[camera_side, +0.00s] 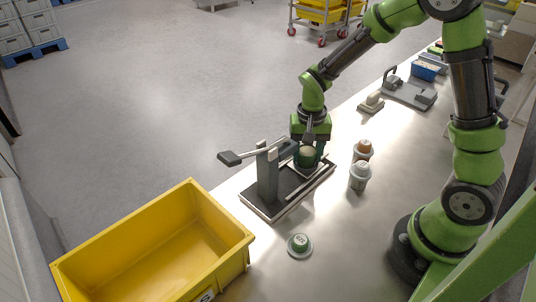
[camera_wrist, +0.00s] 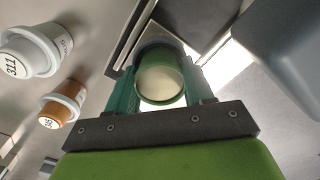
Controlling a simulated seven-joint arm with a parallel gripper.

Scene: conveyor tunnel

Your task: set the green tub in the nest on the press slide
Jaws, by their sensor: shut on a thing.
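My gripper (camera_side: 309,152) is shut on the green tub (camera_wrist: 161,80), which sits between its two teal fingers and shows a pale round face in the wrist view. In the side view the green tub (camera_side: 308,158) is over the far end of the press slide (camera_side: 318,177), right of the press column. The dark press (camera_side: 268,178) has an upright post and a lever reaching left. The nest is mostly hidden by the tub and fingers; I cannot tell whether the tub touches it.
A white-grey tub (camera_side: 359,178) and an orange-and-white tub (camera_side: 363,150) stand right of the press. A yellow crate (camera_side: 160,245) is at the lower left.

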